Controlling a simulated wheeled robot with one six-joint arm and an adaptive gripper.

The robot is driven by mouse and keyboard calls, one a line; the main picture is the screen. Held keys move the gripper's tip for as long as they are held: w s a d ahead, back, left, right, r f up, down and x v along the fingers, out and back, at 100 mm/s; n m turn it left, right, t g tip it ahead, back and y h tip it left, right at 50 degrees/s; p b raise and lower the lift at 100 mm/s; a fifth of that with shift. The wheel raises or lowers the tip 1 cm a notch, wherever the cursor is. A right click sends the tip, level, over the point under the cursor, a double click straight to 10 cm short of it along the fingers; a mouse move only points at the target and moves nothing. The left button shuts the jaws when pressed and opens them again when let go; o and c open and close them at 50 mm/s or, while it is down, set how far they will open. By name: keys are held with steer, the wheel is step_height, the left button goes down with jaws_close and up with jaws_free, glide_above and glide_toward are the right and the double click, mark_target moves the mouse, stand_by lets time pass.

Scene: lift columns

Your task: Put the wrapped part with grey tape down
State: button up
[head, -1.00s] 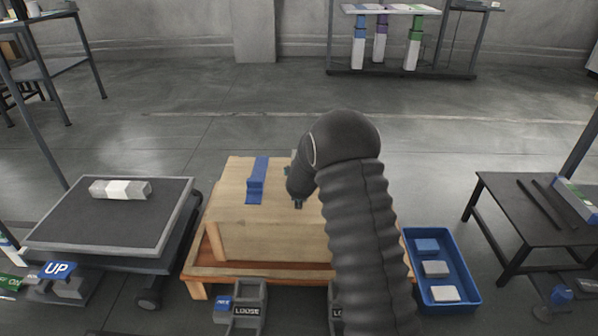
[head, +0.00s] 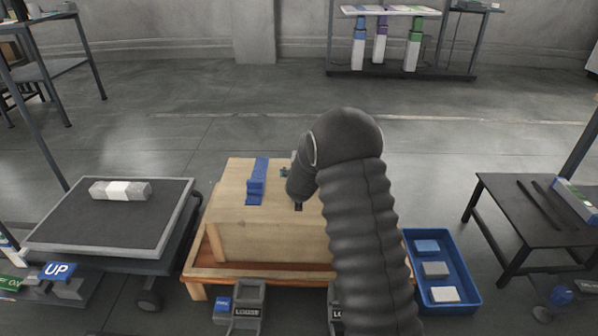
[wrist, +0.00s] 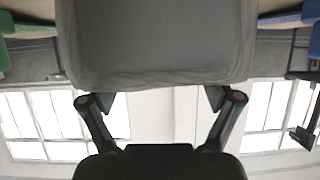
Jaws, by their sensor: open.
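A pale wrapped bar (head: 120,190) with grey ends and a white middle band lies flat on the dark top of the left cart (head: 75,232). I cannot make out which band is grey tape. My gripper (wrist: 160,100) is open in the wrist view, with its two fingers spread apart. A large smooth grey block (wrist: 158,40) fills the top middle there, close to the fingertips; I cannot tell what it is or whether they touch it. In the head view my arm's end covers the gripper, over the wooden box (head: 270,240), away from the cart.
A blue stepped piece (head: 256,182) sits on the box; a green piece is mostly hidden behind my arm. A blue tray (head: 467,302) with several blocks stands right. A dark table (head: 510,215) is far right. Grey pedals (head: 240,312) stand in front.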

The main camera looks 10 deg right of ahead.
steer(key=s+a+r+n+g+y, duration=0.1)
steer(key=s+a+r, duration=0.1)
steer(key=s+r, duration=0.85)
steer(key=s+a+r+g+y, duration=0.1)
steer(key=s+r+g+y, duration=0.1)
steer(key=s+r, duration=0.9)
steer(key=s+d+g, duration=0.1)
steer(key=s+g, duration=0.1)
steer(key=s, duration=1.3)
steer(key=s+d+g+h, duration=0.1)
steer(key=s+d+g, duration=0.1)
steer(key=s, duration=1.4)
steer(key=shift+f+n, duration=0.4)
steer(key=shift+r, duration=0.1)
step_height(320, 180, up, 4)
steer(key=p, duration=0.4)
